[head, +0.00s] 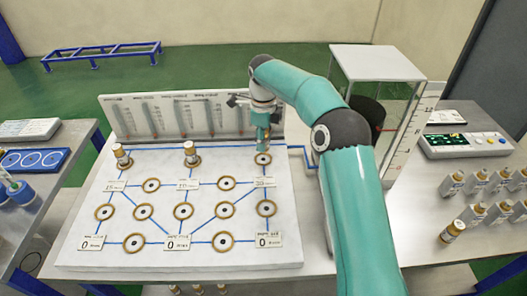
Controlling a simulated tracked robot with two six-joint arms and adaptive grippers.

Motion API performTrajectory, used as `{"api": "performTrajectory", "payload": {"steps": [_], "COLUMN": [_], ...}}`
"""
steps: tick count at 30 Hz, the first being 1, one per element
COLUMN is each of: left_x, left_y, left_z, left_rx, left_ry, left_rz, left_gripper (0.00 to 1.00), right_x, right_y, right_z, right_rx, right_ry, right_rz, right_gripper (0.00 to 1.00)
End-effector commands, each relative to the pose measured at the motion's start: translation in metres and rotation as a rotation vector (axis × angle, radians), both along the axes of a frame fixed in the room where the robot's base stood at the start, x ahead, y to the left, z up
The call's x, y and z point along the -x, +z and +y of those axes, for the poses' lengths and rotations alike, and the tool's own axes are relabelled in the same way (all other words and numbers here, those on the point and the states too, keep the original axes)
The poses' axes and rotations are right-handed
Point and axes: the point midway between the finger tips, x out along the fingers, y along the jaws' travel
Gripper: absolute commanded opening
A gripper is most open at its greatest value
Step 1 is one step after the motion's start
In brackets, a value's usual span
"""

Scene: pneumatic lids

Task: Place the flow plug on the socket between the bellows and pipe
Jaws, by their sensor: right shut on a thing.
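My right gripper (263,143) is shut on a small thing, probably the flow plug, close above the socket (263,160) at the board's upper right. The fingers mostly hide what they hold, and I cannot tell if it touches the socket. A blue pipe (300,147) runs from the board's right edge near that socket. A dark ribbed-looking cylinder (368,112), possibly the bellows, stands partly hidden behind my right arm, under a white plate (376,62). The white board (75,248) bears several ringed sockets joined by blue lines. My left gripper is out of view.
Two brown-topped plugs stand in upper sockets, one at left (122,156) and one mid-board (191,154). A grey gauge panel (180,117) rises behind the board. Several bottle-like plugs (480,183) stand on the right table. A scaled upright panel (413,125) stands right of my arm.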

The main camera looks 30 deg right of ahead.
Motion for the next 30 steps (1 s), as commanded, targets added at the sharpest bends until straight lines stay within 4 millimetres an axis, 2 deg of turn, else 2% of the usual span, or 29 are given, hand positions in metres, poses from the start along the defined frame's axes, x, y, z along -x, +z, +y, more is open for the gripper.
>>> {"api": "performTrajectory", "payload": {"steps": [9,21,22,26,30], "left_x": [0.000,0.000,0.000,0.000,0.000], "left_y": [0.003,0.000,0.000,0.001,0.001], "left_z": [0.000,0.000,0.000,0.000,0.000], "left_rx": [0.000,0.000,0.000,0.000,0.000], "left_ry": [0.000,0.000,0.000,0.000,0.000], "left_rz": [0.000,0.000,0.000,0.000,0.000], "left_gripper": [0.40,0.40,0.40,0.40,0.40], "right_x": [0.001,0.000,0.001,0.001,0.000], "right_y": [-0.039,-0.046,-0.046,-0.046,-0.046], "right_z": [0.000,0.000,0.000,0.000,0.000], "right_rx": [0.000,0.000,0.000,0.000,0.000], "right_ry": [0.001,0.001,0.002,0.002,0.002], "right_rz": [0.003,0.001,0.001,0.003,0.003], "right_gripper": [0.00,0.00,0.36,0.58,0.59]}}
